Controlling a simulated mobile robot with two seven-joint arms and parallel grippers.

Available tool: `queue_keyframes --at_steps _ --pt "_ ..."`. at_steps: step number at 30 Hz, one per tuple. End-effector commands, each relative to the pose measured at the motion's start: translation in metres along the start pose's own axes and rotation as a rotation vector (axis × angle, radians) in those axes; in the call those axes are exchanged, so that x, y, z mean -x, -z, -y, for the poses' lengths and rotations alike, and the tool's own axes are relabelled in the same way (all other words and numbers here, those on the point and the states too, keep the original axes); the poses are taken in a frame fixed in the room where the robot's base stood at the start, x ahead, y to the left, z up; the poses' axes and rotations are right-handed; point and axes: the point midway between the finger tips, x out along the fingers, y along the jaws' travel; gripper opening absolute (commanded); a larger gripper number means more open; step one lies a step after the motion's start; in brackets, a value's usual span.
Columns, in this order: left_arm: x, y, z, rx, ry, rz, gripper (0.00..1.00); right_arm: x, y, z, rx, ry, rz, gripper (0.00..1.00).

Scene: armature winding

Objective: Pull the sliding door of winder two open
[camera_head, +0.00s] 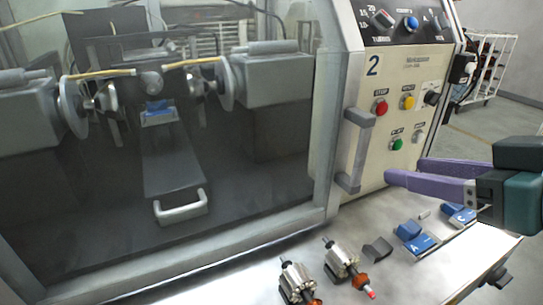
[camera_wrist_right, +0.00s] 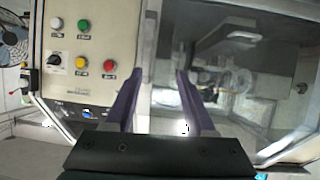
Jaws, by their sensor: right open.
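The sliding door of winder two is a large clear pane (camera_head: 285,130) in a grey frame (camera_head: 338,120). It stands across the front of the machine and appears closed. A grey vertical handle (camera_head: 355,150) sits at its right edge, beside the control panel. My right gripper (camera_head: 408,172) has purple fingers and comes in from the right, in front of the panel's lower part. It is open and empty, to the right of the handle and apart from it. In the right wrist view the open fingers (camera_wrist_right: 160,88) straddle the grey edge strip in the picture. My left gripper is out of view.
The control panel (camera_head: 396,85) carries a "2" and coloured buttons. On the bench (camera_head: 230,278) below stand two armatures (camera_head: 297,280) (camera_head: 342,258), a dark grey block (camera_head: 377,249) and blue lettered blocks (camera_head: 412,236). A white handle (camera_head: 181,207) shows on the tray behind the pane.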

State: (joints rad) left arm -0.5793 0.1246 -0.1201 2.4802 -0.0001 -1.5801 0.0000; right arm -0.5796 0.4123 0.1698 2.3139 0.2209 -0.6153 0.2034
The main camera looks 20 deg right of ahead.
Motion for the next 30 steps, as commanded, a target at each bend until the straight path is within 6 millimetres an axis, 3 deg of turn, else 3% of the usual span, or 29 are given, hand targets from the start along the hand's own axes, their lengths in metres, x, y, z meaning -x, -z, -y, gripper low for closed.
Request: queue_keyframes --at_steps 1,6,9,13,19,30 --pt "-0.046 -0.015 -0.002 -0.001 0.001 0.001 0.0 -0.021 -0.028 -0.007 -0.001 0.002 -0.068 0.55" --pt "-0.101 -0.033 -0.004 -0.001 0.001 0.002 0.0 -0.039 -0.029 -0.023 -0.016 0.024 -0.283 0.55" --pt "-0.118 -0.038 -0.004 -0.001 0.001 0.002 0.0 -0.042 -0.026 -0.029 -0.021 0.037 -0.369 0.55" --pt "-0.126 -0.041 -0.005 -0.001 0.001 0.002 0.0 -0.041 -0.019 -0.033 -0.025 0.047 -0.428 0.55" --pt "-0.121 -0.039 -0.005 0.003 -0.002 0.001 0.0 -0.049 -0.008 -0.033 -0.027 0.05 -0.444 0.55" --pt "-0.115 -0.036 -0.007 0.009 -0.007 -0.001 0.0 -0.102 0.017 -0.031 -0.026 0.049 -0.441 0.55"
